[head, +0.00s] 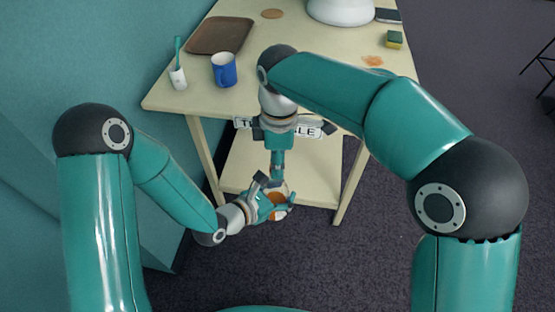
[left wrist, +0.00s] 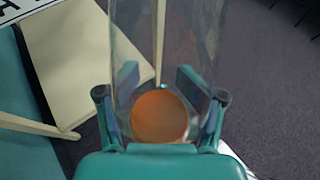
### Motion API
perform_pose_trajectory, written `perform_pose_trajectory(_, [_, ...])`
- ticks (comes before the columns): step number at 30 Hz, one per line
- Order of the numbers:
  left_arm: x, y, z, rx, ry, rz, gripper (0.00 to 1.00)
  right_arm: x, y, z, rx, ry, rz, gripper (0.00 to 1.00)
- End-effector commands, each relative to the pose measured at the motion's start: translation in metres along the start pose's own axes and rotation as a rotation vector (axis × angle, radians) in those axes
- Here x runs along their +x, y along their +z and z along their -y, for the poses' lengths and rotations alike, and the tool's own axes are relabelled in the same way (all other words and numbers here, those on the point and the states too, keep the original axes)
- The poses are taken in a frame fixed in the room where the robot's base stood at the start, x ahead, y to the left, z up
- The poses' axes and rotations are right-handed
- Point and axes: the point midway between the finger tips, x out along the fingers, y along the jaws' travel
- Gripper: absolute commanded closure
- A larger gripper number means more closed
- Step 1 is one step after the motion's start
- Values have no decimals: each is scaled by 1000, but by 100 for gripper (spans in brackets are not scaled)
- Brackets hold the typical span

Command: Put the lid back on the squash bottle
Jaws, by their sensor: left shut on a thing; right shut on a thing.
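The squash bottle (head: 277,198), clear with orange squash inside, is between the fingers of my left gripper (head: 283,204), below the table top in the head view. In the left wrist view the clear bottle (left wrist: 165,45) runs up out of the picture, with the orange low in it and a finger on each side. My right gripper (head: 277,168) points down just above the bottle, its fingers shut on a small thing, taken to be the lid. The lid is hidden by the fingers, and I cannot tell whether it touches the bottle.
The table (head: 170,101) holds a white cup with a teal brush (head: 177,77), a blue mug (head: 224,70), a brown tray (head: 218,35), a sponge (head: 394,40) and an orange spill (head: 373,61). A sign (head: 308,129) hangs at the front edge, above a lower shelf (head: 310,168). Floor in front is clear.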

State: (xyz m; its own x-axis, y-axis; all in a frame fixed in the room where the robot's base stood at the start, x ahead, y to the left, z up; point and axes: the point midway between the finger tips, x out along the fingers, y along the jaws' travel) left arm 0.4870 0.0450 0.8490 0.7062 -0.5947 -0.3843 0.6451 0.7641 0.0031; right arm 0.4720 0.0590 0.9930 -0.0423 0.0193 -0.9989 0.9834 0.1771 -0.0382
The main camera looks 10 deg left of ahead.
Motion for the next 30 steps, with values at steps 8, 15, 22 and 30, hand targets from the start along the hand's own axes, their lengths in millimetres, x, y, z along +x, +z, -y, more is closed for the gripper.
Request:
perform_pose_trajectory(8, [0,0,1,3,-3,0,100,0,-1,-1,-3,3,-2,46])
perform_pose_trajectory(15, [0,0,1,2,-2,1,100,0,0,0,-4,2,-1,44])
perform_pose_trajectory(22, [0,0,0,2,-1,1,100,-15,-1,-1,-4,4,-3,44])
perform_pose_trajectory(30, [0,0,0,1,-1,1,100,-44,0,-1,-3,3,-2,44])
